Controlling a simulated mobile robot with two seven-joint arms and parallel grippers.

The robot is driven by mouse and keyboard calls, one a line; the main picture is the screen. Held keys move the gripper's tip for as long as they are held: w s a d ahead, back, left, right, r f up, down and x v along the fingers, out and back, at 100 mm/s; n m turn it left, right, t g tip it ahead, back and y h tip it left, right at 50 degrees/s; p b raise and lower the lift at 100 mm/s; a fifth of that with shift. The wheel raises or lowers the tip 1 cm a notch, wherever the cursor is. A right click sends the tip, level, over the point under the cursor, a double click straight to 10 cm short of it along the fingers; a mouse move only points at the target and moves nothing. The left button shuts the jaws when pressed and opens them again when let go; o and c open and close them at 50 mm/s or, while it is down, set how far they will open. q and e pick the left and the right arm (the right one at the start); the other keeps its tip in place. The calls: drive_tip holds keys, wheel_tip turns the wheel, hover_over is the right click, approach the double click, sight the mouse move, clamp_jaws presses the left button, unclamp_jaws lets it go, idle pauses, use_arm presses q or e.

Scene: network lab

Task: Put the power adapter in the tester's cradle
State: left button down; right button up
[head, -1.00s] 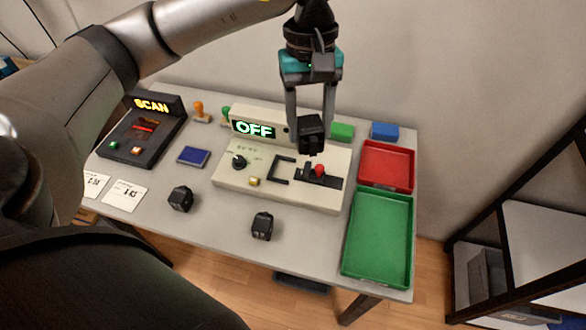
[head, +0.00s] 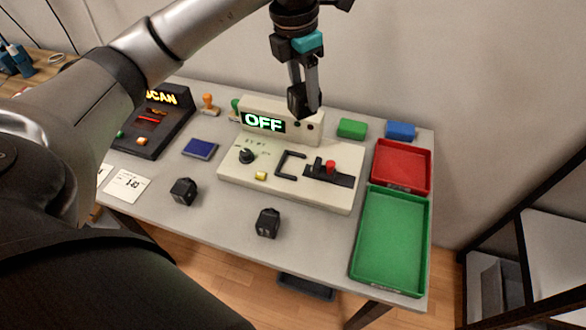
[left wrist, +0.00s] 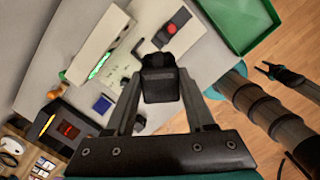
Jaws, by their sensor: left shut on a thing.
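My left gripper (head: 304,108) is shut on a black power adapter (head: 303,96) and holds it above the tester. In the head view the adapter overlaps the right end of the tester's OFF display box. In the left wrist view the adapter (left wrist: 160,82) sits between the two fingers. The cream tester (head: 232,180) has a black bracket-shaped cradle (head: 280,164), which looks empty, and a red-knobbed lever (head: 330,167) beside it. My right arm (left wrist: 268,108) shows in the left wrist view; its jaw state is unclear.
Two more black adapters (head: 184,191) (head: 267,223) stand on the table in front of the tester. A red tray (head: 428,170) and a green tray (head: 428,235) are at the right. A scanner (head: 150,125), a blue pad (head: 200,148) and cards (head: 127,185) are at the left.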

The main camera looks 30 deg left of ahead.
use_arm(q)
drive_tip(key=n, duration=0.1)
drive_tip(key=a+n, duration=0.1)
drive_tip(key=n, duration=0.1)
drive_tip(key=shift+w+a+f+n+y+b, duration=0.3)
drive_tip(key=shift+w+f+n+b, duration=0.05)
drive_tip(key=shift+w+f+n, duration=0.05)
drive_tip(key=f+n+b, duration=0.1)
drive_tip(key=f, duration=0.4)
drive_tip(key=a+f+n+b, duration=0.1)
drive_tip(key=f+n, duration=0.1)
drive_tip(key=f, duration=0.4)
drive_tip(key=a+f+n+b, duration=0.1)
drive_tip(key=f, duration=0.4)
drive_tip(key=shift+w+f+y, duration=0.15)
drive_tip(key=shift+w+y, duration=0.15)
drive_tip(key=shift+w, duration=0.05)
wheel_tip(320, 180, down, 4)
drive_tip(key=shift+d+f+b, duration=0.1)
drive_tip(key=shift+b, duration=0.5)
drive_tip(key=shift+f, duration=0.1)
drive_tip(key=c, duration=0.7)
unclamp_jaws()
drive_tip(key=shift+f, duration=0.15)
drive_tip(key=o, duration=0.4)
drive_tip(key=shift+o, duration=0.2)
